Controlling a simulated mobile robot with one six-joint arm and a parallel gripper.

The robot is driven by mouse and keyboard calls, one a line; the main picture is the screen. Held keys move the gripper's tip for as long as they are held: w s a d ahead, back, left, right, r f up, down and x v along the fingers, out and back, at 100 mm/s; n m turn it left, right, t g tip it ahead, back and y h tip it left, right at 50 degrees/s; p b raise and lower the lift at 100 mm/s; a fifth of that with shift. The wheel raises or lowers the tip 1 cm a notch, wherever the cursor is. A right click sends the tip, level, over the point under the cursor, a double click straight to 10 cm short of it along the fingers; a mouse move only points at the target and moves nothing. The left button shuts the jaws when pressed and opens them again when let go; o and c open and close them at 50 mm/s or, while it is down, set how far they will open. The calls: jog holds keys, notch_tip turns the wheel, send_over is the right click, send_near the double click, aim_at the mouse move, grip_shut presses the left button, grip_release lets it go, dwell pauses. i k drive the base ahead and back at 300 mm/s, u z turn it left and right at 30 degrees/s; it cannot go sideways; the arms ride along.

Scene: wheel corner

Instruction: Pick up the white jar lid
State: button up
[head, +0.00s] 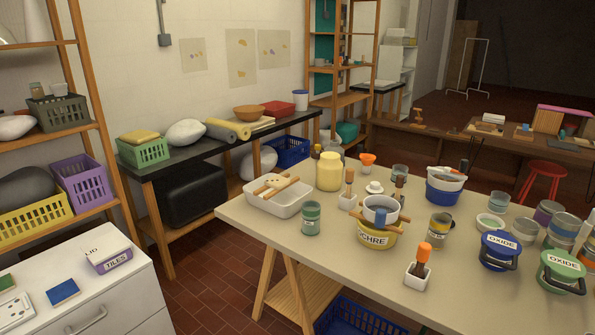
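A small round white lid (374,187) with a raised middle lies on the beige worktable, behind a stacked pot and tub. It looks like the white jar lid. A pale yellow jar (329,171) stands to its left and a small orange-topped pot (367,160) stands behind it. My gripper is not in view.
An OCHRE tub (375,236) with a grey pot on top stands in front of the lid. A white tray (278,205) is at left. The table's front left is clear.

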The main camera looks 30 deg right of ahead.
aim_at(374, 188)
jog(key=z, duration=0.2)
jog(key=i, duration=0.9)
jog(key=z, duration=0.1)
